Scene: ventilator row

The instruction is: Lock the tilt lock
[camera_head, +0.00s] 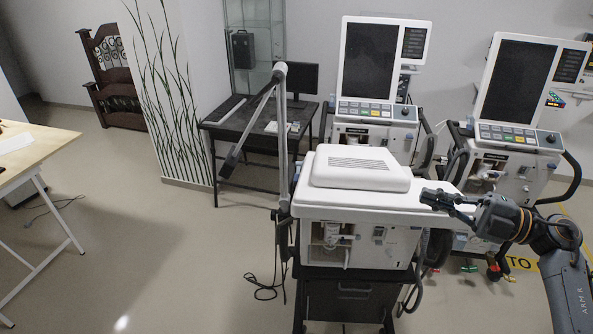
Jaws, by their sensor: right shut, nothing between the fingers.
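The nearest ventilator (360,246) stands in the middle with a white top. A raised white housing with vent slots (357,167) lies flat on that top. I cannot make out a tilt lock on it; it is too small or hidden. My right gripper (428,197) comes in from the right and is shut and empty. Its fingers are at the right end of the white top; I cannot tell whether they touch it. My left gripper is not in view.
Two more ventilators with upright dark screens (369,62) (517,80) stand behind. A jointed grey arm (281,130) rises at the near ventilator's left side. A dark desk (250,125) is behind; a wooden table (35,150) is at far left. The left floor is mostly free.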

